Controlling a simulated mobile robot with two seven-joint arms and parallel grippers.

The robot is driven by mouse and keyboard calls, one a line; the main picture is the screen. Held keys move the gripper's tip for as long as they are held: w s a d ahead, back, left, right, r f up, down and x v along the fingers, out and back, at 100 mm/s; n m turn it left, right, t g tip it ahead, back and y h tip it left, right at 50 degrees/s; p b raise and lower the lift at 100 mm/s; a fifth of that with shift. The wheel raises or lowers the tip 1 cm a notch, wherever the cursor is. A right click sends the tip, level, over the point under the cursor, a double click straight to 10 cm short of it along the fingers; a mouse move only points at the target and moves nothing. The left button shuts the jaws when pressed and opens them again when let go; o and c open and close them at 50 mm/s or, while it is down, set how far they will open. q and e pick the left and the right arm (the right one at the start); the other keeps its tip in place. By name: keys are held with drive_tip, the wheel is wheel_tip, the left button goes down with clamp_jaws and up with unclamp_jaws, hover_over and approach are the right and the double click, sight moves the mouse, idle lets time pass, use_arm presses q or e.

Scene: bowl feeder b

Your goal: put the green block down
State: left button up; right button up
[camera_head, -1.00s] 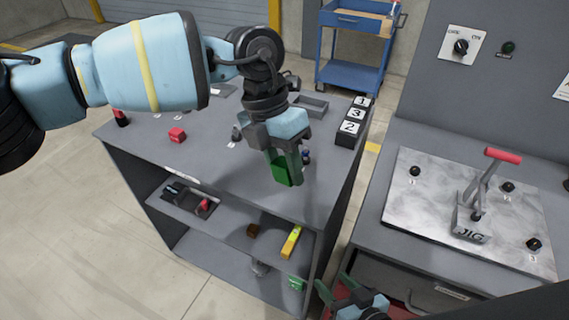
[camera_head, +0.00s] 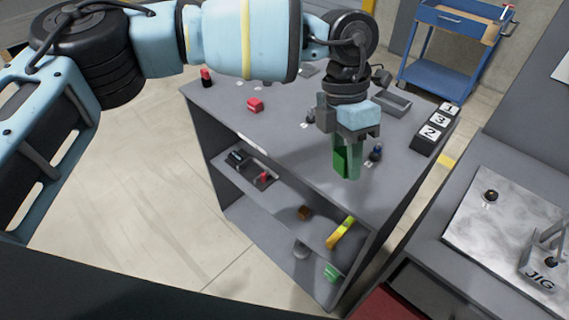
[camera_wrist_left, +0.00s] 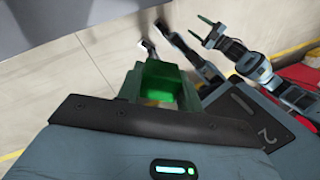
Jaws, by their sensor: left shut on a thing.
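My left gripper (camera_head: 347,163) is shut on the green block (camera_head: 340,161), over the right front part of the grey table (camera_head: 285,140). The block shows darker green between the pale green fingers. In the left wrist view the block (camera_wrist_left: 160,77) sits between the two fingers. Whether its lower end touches the tabletop I cannot tell. My right gripper (camera_wrist_left: 200,29) is out of the head view; in the left wrist view its green fingers stand apart, with nothing seen between them.
A small blue-topped piece (camera_head: 376,152) stands just right of the gripper. A red block (camera_head: 255,105) lies further left. A dark stand with number tiles (camera_head: 433,132) and a grey tray (camera_head: 391,101) are at the right. Shelves below hold a yellow piece (camera_head: 341,233). The jig plate (camera_head: 500,235) is at right.

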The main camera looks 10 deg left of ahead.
drive_tip(key=c, duration=0.3)
use_arm(q)
drive_tip(key=a+f+m+t+y, duration=0.1)
drive_tip(key=a+f+m+y, duration=0.1)
drive_tip(key=a+m, duration=1)
drive_tip(key=s+a+f+m+t+y, duration=0.1)
drive_tip(key=a+f+m+t+y, duration=0.1)
drive_tip(key=a+m, duration=1)
drive_tip(key=shift+s+a+f+y, duration=0.3)
drive_tip(key=shift+a+y, duration=0.2)
drive_tip(key=shift+y, duration=0.2)
use_arm(e)
drive_tip(key=shift+w, duration=0.1)
drive_tip(key=shift+c, duration=0.2)
